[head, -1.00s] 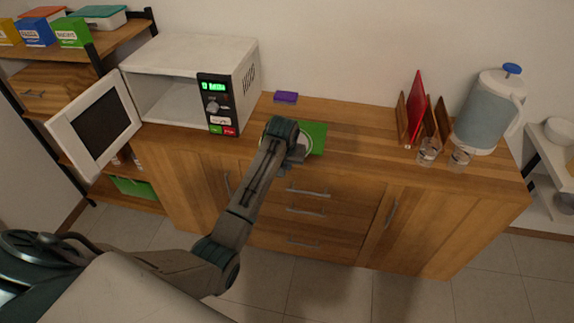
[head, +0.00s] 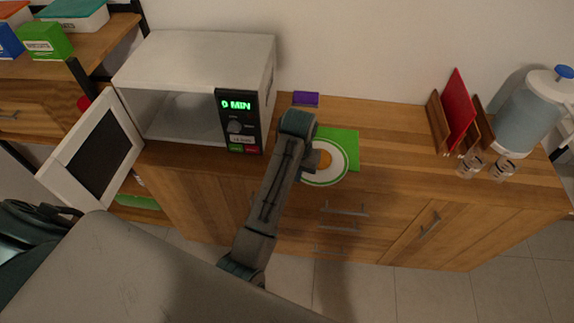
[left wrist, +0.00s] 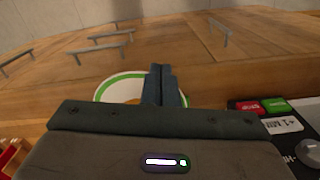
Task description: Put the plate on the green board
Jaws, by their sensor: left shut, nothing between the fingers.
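The plate (head: 338,176) is white with a green rim and carries something orange and yellow (head: 324,160). In the head view it overlaps the left front part of the green board (head: 347,136) and extends past it toward the counter's front edge. My left arm's wrist hides the plate's left edge. My left gripper (left wrist: 162,72) is shut and empty; in the left wrist view its fingers stand in front of the plate (left wrist: 115,87), and I cannot tell whether they touch it. My right gripper is not in view.
An open microwave (head: 195,55) stands left of my arm, its door (head: 95,150) swung out. A purple block (head: 305,99) lies behind the board. At the right are upright boards (head: 459,105), two glasses (head: 470,165) and a water jug (head: 530,115). The counter middle is clear.

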